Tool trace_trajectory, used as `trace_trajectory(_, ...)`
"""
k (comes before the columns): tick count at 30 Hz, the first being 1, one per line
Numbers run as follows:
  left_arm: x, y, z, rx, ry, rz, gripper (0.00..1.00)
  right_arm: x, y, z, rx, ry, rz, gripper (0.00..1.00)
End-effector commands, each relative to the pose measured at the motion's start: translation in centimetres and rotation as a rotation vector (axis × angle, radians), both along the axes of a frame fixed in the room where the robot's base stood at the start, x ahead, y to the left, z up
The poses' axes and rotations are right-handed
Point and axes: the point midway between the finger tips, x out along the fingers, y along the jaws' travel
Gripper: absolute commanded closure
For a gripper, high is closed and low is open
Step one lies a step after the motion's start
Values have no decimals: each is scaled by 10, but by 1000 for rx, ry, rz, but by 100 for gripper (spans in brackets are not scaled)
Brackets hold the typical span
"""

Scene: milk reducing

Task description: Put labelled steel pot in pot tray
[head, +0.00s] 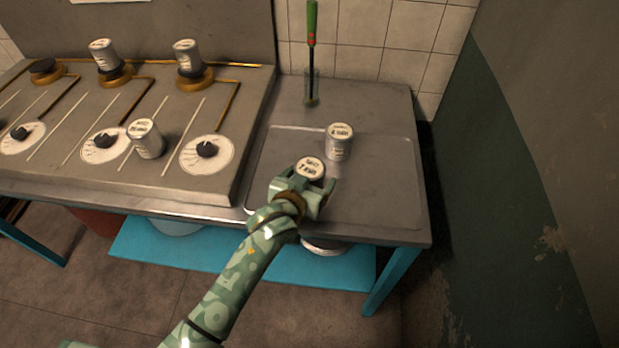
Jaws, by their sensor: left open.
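A labelled steel pot (310,167) stands on the pot tray (385,190), with my left gripper (306,182) right at its near side. The gripper is open and its fingers sit around or beside the pot; I cannot tell if they touch it. A second labelled pot (339,142) stands upright on the tray just behind and to the right. A third pot (146,139) stands on the stove's front, between two dials. Two more pots, one at the back left (104,56) and one at the back middle (187,57), stand on burners. My right gripper is not in view.
The stove (75,180) with brass burners and round dials fills the left side. A wall (540,180) rises on the right. The tray's right side is clear.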

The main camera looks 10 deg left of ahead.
Motion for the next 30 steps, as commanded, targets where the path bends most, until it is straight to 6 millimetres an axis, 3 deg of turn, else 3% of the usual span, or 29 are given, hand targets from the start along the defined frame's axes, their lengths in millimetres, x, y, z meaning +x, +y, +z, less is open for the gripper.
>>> trace_trajectory(5,-5,2,7,0,-1,0,17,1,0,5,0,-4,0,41)
trace_trajectory(15,-73,20,38,-1,-1,0,17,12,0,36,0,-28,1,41)
trace_trajectory(21,-100,27,48,0,0,1,17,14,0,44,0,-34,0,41)
trace_trajectory(30,-107,29,49,0,0,1,17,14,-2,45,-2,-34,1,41)
